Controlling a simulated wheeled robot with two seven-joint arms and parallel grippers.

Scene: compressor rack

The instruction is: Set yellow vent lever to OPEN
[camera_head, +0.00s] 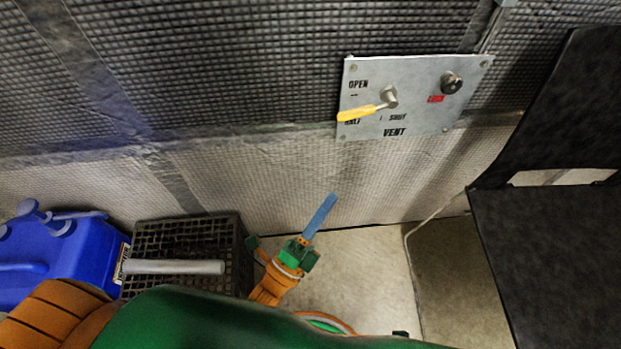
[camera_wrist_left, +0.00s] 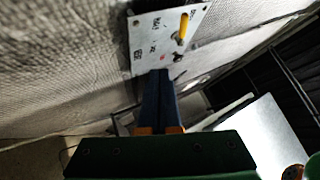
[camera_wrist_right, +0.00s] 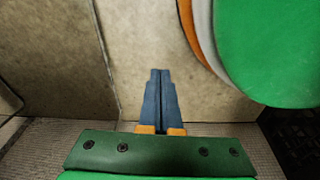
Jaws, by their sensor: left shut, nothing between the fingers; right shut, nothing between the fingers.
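The yellow vent lever (camera_head: 362,112) is on a grey metal panel (camera_head: 415,95) on the wall. It points left and slightly down from its pivot, its tip over the HALF label, below OPEN. SHUT is printed lower right of the pivot. The lever also shows in the left wrist view (camera_wrist_left: 183,28). My left gripper (camera_head: 331,197) is shut and empty, below and left of the panel, apart from the lever. Its blue fingers (camera_wrist_left: 164,72) point towards the panel. My right gripper (camera_wrist_right: 160,72) is shut and empty above bare floor.
A second knob (camera_head: 451,83) with a red label sits right of the lever on the panel. A black chair (camera_head: 545,235) stands at the right. A dark crate (camera_head: 185,233) and a blue container (camera_head: 65,255) stand at the lower left. The space before the panel looks clear.

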